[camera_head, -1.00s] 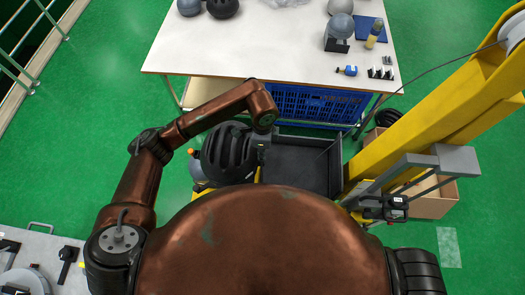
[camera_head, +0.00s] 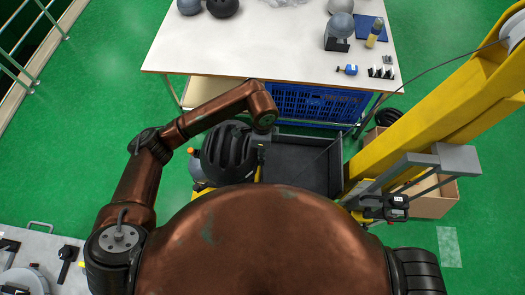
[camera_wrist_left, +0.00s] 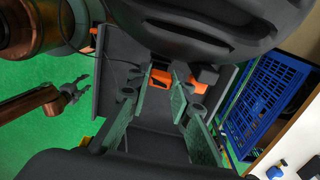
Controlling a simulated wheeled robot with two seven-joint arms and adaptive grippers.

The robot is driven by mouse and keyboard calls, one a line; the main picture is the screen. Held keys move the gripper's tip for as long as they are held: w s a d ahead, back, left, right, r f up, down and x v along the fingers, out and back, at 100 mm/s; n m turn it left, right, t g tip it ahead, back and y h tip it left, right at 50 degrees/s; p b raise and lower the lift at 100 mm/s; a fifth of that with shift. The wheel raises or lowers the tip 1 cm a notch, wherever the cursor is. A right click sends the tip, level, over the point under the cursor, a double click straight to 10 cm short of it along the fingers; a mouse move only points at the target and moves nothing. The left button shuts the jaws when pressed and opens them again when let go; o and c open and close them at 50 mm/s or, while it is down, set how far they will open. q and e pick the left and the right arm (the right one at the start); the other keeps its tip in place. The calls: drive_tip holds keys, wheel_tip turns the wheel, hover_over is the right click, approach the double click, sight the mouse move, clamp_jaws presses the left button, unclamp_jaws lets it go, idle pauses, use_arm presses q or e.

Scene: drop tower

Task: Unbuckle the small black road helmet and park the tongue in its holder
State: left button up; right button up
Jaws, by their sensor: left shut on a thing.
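The black helmet (camera_head: 228,154) with ribbed vents sits left of the dark tray (camera_head: 310,160) in the head view. My left arm reaches over beside the helmet's right side. In the wrist view, the green-padded fingers of my left gripper (camera_wrist_left: 161,84) are shut on an orange buckle piece (camera_wrist_left: 163,76) just below the helmet. Which half of the buckle it is, I cannot tell. My right gripper (camera_wrist_left: 79,88) hangs off to the left there, its fingers apart and empty. The tongue holder is not clearly identifiable.
A yellow tower (camera_head: 440,120) stands to the right, with a cardboard box (camera_head: 435,197) beside it. A white table (camera_head: 255,50) with helmets and small tools stands behind, a blue crate (camera_head: 310,103) under it. Green floor is free at left.

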use_arm(q)
drive_tip(key=shift+f+b, duration=0.55)
drive_tip(key=shift+f, duration=0.5)
idle(0.9)
drive_tip(key=o, duration=0.9)
drive_tip(key=shift+o, duration=0.2)
idle(0.4)
drive_tip(key=d+r+p, duration=0.3)
drive_tip(key=r+p, duration=0.3)
drive_tip(key=r, duration=0.4)
drive_tip(key=shift+s+p, duration=0.15)
drive_tip(key=shift+p, duration=0.2)
idle(0.6)
idle(0.4)
